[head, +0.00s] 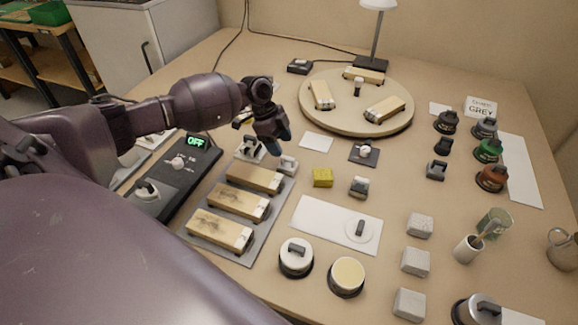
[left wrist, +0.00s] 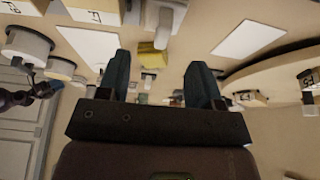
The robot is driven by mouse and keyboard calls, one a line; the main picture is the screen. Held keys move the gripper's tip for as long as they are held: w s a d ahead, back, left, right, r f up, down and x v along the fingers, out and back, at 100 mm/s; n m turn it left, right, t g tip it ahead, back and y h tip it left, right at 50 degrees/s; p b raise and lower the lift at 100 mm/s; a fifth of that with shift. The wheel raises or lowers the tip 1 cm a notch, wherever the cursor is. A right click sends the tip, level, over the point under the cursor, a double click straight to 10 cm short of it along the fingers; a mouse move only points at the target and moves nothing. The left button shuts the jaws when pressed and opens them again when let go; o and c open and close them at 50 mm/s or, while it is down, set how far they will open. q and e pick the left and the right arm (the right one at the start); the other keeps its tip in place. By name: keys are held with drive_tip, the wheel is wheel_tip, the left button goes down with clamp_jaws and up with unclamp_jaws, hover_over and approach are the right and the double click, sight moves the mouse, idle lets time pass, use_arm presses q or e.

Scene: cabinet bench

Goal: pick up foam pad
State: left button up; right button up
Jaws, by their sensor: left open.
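A small yellow block (head: 322,177), which looks most like the foam pad, lies on the bench in the middle of the head view. In the left wrist view the yellow block (left wrist: 152,55) shows beyond and between my fingers. My left gripper (head: 280,142) is above the bench, up and to the left of the block and apart from it. In the left wrist view the left gripper (left wrist: 160,80) has its two dark fingers spread, with nothing held between them. I cannot make out my right gripper.
Wooden blocks (head: 238,201) lie on a grey tray left of the yellow block. A round turntable (head: 358,118) stands behind, with a lamp (head: 375,40) beyond. A small grey-topped item (head: 359,186) and a white sheet (head: 316,142) are close to the yellow block.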

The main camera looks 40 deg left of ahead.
sight(285, 157)
use_arm(q)
drive_tip(key=shift+x, duration=1.1)
drive_tip(key=shift+f, duration=0.45)
drive_tip(key=x, duration=0.3)
drive_tip(key=shift+w+a+f+b, duration=0.1)
drive_tip(key=shift+f+b, duration=0.2)
drive_tip(key=shift+b, duration=0.1)
drive_tip(key=shift+w+f, duration=0.1)
drive_tip(key=shift+f, duration=0.35)
drive_tip(key=c, duration=0.6)
use_arm(e)
drive_tip(key=shift+w+f, duration=0.35)
drive_tip(key=shift+f, duration=0.05)
use_arm(q)
drive_tip(key=shift+r, duration=0.15)
